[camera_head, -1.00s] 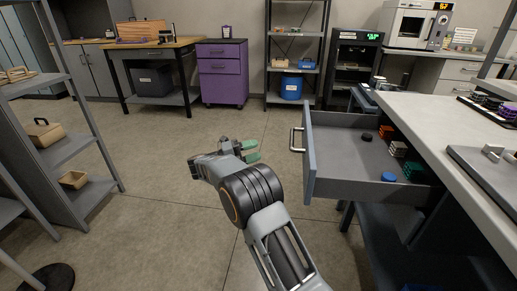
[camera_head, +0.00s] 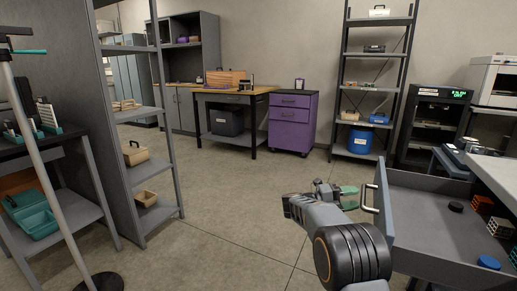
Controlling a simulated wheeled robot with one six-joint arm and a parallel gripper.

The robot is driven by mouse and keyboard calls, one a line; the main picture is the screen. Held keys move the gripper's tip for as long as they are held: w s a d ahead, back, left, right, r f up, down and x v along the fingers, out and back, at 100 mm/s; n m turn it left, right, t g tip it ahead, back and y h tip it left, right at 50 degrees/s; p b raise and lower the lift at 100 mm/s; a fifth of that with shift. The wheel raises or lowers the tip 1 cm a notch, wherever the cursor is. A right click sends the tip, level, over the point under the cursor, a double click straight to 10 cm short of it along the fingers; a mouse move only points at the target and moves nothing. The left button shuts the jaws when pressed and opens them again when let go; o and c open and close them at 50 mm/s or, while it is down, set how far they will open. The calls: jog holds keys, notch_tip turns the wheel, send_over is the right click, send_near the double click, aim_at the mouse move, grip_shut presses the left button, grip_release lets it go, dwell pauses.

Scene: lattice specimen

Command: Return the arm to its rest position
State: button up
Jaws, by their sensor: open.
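My arm reaches forward from the lower right of the head view, above the open floor. My gripper (camera_head: 347,197) is at its end, with green fingertips pointing right. The fingers are apart and nothing shows between them. The gripper is just left of the handle of the open grey drawer (camera_head: 384,212). I cannot tell whether the fingertips touch the handle.
The drawer holds a black disc (camera_head: 456,207), a blue disc (camera_head: 489,262) and small coloured blocks. A shelf rack (camera_head: 172,170) and a pole on a round black base (camera_head: 103,283) stand left. A purple cabinet (camera_head: 291,125) stands behind. The middle floor is clear.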

aim_at(365, 194)
jog(key=shift+s+d+r+b, duration=0.1)
jog(key=shift+d+r+b, duration=0.1)
jog(key=shift+d, duration=0.8)
jog(key=shift+s+d+r+b, duration=0.1)
jog(key=shift+d+r, duration=0.05)
jog(key=shift+d, duration=0.85)
jog(key=shift+r, duration=0.1)
